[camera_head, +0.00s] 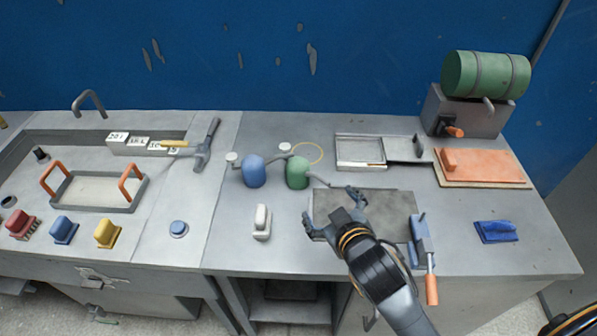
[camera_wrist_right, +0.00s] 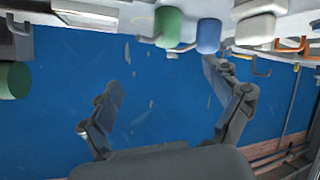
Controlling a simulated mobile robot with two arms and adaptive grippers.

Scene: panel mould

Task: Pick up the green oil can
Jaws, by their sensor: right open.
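The green oil can (camera_head: 297,172) stands upright on the grey bench, just right of a blue oil can (camera_head: 254,171). Its thin spout points right. In the right wrist view, which looks upside down, the green can (camera_wrist_right: 168,27) is at the top, beside the blue can (camera_wrist_right: 208,36). My right gripper (camera_head: 332,207) is above the dark plate, in front and to the right of the green can. My left gripper is not in view.
A white-grey handled block (camera_head: 262,222) stands in front of the cans. A hammer (camera_head: 207,146) lies to their left. A dark plate (camera_head: 394,208) lies under my right gripper. A clamp with orange handle (camera_head: 424,243) and a blue block (camera_head: 496,231) are at right.

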